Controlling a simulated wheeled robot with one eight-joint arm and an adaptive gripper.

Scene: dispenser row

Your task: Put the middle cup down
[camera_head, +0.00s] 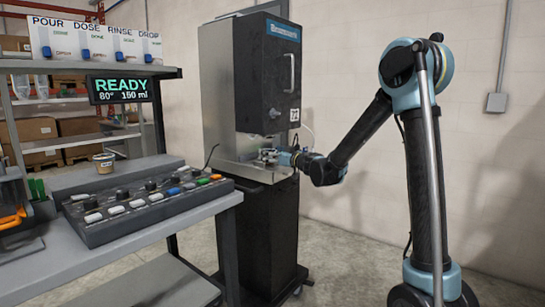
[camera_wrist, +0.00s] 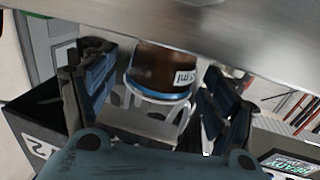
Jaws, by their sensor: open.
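A brown cup (camera_wrist: 158,62) with a blue band and a white label partly reading "ml" shows in the wrist view, against the metal ledge (camera_wrist: 230,35). My gripper (camera_wrist: 157,88) is open, with one dark finger on each side of the cup and visible gaps between. In the head view my gripper (camera_head: 269,156) is at the ledge (camera_head: 252,170) of the dark dispenser (camera_head: 268,85). The cup is too small to make out there. Whether it rests fully on the ledge is hard to tell.
Another small cup (camera_head: 104,162) stands on the grey bench at left, behind a control box (camera_head: 145,207) with several coloured switches. A READY display (camera_head: 120,90) hangs from the shelf above. The dispenser body overhangs the ledge closely. The floor right of the dispenser is open.

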